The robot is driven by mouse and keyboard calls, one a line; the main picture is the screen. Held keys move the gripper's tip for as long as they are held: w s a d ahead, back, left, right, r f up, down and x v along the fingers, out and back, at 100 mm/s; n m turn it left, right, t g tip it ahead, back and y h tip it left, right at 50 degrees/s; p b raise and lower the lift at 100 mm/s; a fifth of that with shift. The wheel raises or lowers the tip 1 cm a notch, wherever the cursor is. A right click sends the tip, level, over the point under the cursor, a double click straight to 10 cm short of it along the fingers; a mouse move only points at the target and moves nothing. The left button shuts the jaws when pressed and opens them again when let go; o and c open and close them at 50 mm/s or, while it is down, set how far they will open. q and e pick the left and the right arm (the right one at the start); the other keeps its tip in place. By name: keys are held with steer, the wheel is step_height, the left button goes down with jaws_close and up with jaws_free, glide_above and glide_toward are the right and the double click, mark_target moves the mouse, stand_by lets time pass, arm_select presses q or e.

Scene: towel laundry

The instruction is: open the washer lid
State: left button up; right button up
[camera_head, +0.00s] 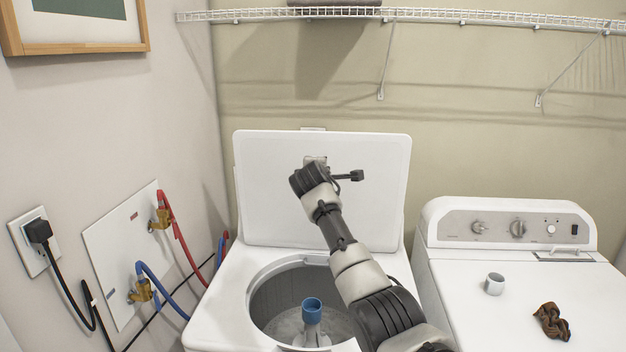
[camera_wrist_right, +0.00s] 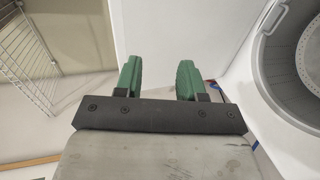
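The white washer (camera_head: 215,310) stands in the middle of the head view. Its lid (camera_head: 270,205) is up, standing nearly upright behind the tub opening. The open tub (camera_head: 265,305) shows, with a blue-topped agitator (camera_head: 312,312) inside. My right arm reaches up across the tub, with its gripper (camera_head: 315,162) in front of the lid's inner face; I cannot tell whether it touches the lid. In the right wrist view the two green fingers (camera_wrist_right: 159,78) are apart with nothing between them. The lid (camera_wrist_right: 190,35) and the tub rim (camera_wrist_right: 262,60) show beyond them. My left gripper is not in view.
A white dryer (camera_head: 470,300) stands to the right, with a small white cup (camera_head: 494,284) and a crumpled brown cloth (camera_head: 551,322) on top. A wire shelf (camera_head: 450,16) is above. Hoses and an outlet (camera_head: 32,243) are on the left wall.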

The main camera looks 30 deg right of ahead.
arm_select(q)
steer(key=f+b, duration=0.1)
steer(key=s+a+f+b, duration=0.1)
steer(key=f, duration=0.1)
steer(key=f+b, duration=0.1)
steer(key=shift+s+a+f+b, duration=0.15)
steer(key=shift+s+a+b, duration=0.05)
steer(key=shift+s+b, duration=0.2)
arm_select(e)
steer(key=v, duration=0.9)
steer(key=shift+a+r, duration=0.25)
steer(key=shift+a, duration=0.05)
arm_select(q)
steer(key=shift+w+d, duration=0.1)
arm_select(e)
steer(key=shift+s, duration=0.1)
